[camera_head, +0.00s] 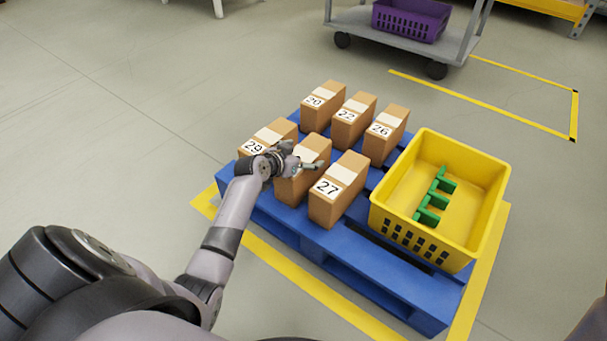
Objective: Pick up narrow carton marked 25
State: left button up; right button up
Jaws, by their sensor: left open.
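Narrow brown cartons stand upright on a blue pallet (362,260). The front middle carton (298,188) has its number hidden behind my left gripper (306,163), so I cannot read whether it is 25. My left gripper is open at the top of this carton, over its white label. I cannot tell whether it touches the carton. No visible label reads 25. My right gripper is not in view.
Cartons marked 29 (274,134), 27 (340,196), 20 (321,108), 22 (353,123) and 26 (386,138) stand close around it. A yellow crate (388,208) with green parts (436,200) sits at the pallet's right. A cart (405,45) stands behind on open floor.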

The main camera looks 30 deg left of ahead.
pick_arm(q)
jog(key=c, duration=2)
jog(key=shift+r, duration=0.1)
jog(key=shift+c, duration=0.3)
